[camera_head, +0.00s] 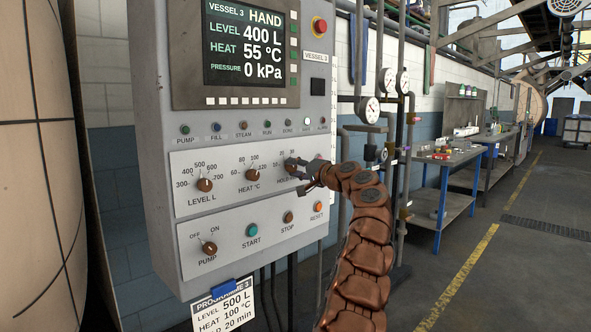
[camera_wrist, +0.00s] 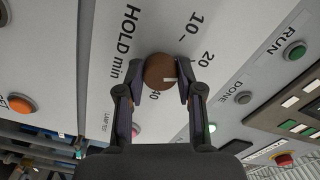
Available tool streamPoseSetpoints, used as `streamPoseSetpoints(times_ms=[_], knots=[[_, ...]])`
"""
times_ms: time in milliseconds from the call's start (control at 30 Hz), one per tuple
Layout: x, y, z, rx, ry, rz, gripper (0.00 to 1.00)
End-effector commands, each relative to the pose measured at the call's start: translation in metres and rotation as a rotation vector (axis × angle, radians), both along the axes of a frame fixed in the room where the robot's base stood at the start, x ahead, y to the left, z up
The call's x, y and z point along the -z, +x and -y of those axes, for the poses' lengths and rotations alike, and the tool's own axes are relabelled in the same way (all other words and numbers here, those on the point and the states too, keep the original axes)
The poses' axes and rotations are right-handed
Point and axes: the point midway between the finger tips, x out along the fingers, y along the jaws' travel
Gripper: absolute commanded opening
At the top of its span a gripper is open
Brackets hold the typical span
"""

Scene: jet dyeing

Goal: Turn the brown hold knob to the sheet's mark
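The brown hold knob (camera_wrist: 158,70) sits on the grey panel beside "HOLD min". My gripper (camera_wrist: 160,78) has one finger on each side of it and appears shut on it. A short white pointer line on the knob points right, toward the right finger. The 10, 20 and 40 labels show around it; any label between 20 and 40 is hidden. In the head view, my gripper (camera_head: 303,175) covers much of the knob (camera_head: 290,164). The programme sheet (camera_head: 225,308) hangs below the panel, reading 500 L, 100 °C and 20 min; its lower left is cut off.
The level knob (camera_head: 205,185) and heat knob (camera_head: 252,174) are left of the hold knob. Below are the pump switch (camera_head: 210,248), start (camera_head: 252,230), stop (camera_head: 288,217) and reset (camera_head: 317,206). The screen (camera_head: 244,45) reads HAND, 400 L, 55 °C. Pipes and gauges (camera_head: 369,109) stand right.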

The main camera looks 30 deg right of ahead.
Motion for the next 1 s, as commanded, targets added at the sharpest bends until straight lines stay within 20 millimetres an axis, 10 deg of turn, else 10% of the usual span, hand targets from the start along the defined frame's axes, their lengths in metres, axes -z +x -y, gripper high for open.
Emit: streamPoseSetpoints(times_ms=[200, 1000], knots=[[0.000, 0.000, 0.000, 0.000, 0.000, 0.000, 0.60], [-0.003, -0.037, 0.007, -0.001, 0.001, 0.004, 0.60]])
